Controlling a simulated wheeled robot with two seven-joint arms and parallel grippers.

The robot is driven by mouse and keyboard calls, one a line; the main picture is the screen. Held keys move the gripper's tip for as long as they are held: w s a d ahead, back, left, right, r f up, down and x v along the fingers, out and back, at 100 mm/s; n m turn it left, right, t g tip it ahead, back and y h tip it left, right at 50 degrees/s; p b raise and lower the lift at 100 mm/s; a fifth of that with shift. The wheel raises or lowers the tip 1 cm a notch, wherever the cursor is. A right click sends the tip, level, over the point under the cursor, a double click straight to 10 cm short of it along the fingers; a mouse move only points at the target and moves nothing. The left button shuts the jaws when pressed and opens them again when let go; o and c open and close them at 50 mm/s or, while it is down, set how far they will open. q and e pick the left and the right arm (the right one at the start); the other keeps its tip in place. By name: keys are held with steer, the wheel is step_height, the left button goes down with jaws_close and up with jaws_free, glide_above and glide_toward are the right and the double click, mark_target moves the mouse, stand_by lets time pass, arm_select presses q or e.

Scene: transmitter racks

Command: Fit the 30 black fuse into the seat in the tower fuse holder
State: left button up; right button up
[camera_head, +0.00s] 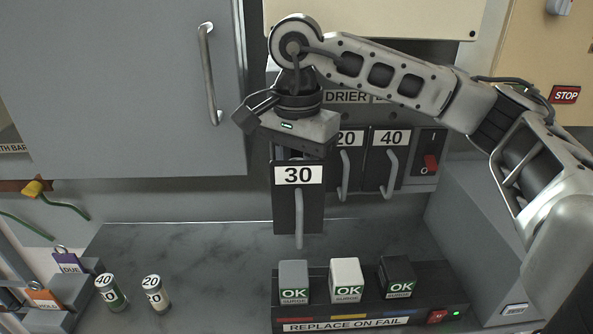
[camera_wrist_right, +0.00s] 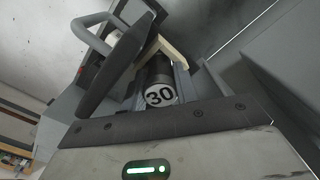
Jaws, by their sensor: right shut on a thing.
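The tower fuse holder marked 30 (camera_head: 298,210) hangs open at the front of the tower, its handle facing out. My right gripper (camera_head: 300,152) is right above and behind its label, at the holder's opening. In the right wrist view the black fuse (camera_wrist_right: 160,93) shows its white end with the number 30. It lies at the gripper's fingers, inside or just at the open holder (camera_wrist_right: 95,45). The gripper is shut on the fuse. I cannot tell whether the fuse touches the seat, which is mostly hidden. My left gripper is not in view.
Closed holders marked 20 (camera_head: 349,165) and 40 (camera_head: 387,165) stand to the right, beside a red switch (camera_head: 430,164). Fuses marked 40 (camera_head: 110,293) and 20 (camera_head: 155,294) stand on the counter at left.

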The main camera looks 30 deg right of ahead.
steer(key=o, duration=1)
steer(key=shift+c, duration=0.2)
steer(key=shift+o, duration=0.3)
step_height(320, 180, up, 12)
steer(key=shift+f+p, duration=0.2)
steer(key=shift+p, duration=0.9)
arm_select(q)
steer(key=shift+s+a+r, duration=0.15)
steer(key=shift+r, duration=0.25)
arm_select(e)
steer(key=shift+r, duration=0.35)
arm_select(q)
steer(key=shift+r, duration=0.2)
